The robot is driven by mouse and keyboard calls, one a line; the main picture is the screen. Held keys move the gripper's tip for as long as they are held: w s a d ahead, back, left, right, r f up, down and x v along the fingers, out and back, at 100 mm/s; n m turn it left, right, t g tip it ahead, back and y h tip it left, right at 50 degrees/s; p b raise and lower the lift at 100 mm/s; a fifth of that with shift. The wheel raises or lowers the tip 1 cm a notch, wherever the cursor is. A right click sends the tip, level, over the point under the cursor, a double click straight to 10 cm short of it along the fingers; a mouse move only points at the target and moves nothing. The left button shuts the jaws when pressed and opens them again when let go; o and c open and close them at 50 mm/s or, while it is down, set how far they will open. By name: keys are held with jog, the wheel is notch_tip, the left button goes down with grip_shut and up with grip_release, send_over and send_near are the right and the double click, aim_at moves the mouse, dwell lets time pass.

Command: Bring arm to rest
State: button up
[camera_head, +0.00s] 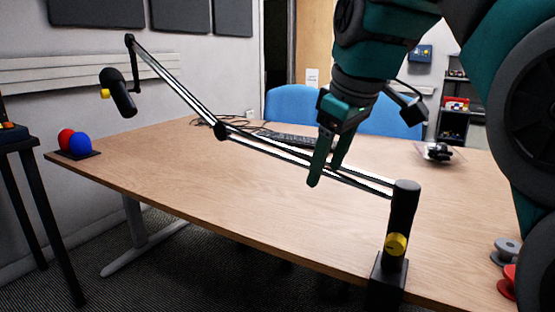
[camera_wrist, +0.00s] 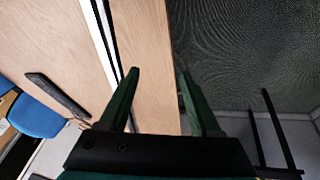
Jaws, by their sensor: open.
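My gripper (camera_head: 327,178) hangs from my teal arm above the wooden table (camera_head: 180,165), pointing down. Its two green fingers are apart with nothing between them. In the wrist view my gripper (camera_wrist: 160,92) also shows open and empty, with the table edge and dark floor beyond it. In the head view the fingers overlap a white and black boom arm (camera_head: 265,150) behind or beside them. I cannot tell if they touch it.
The boom arm rises from a black post (camera_head: 400,225) at the front edge and carries a black microphone (camera_head: 118,95). Red and blue balls (camera_head: 79,144) sit at the left corner. Spools (camera_head: 506,250) lie at the right. A keyboard (camera_head: 285,139) and blue chairs (camera_head: 292,103) are behind.

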jog(key=s+d+f+m+g, duration=0.2)
jog(key=s+f+m, duration=0.1)
jog(key=s+f, duration=0.5)
jog(key=s+d+f+m+g+h, duration=0.1)
jog(key=s+d+f+m+g, duration=0.1)
jog(key=s+f, duration=0.6)
jog(key=s+d+f+m+g, duration=0.1)
jog(key=s+d+f+m, duration=0.2)
jog(key=s+f, duration=0.5)
notch_tip(320, 180, down, 10)
jog(key=shift+s+f+m+g+h, duration=0.1)
jog(key=shift+s+m+g+h, duration=0.1)
jog(key=shift+m+g+h, duration=0.35)
dwell(0.8)
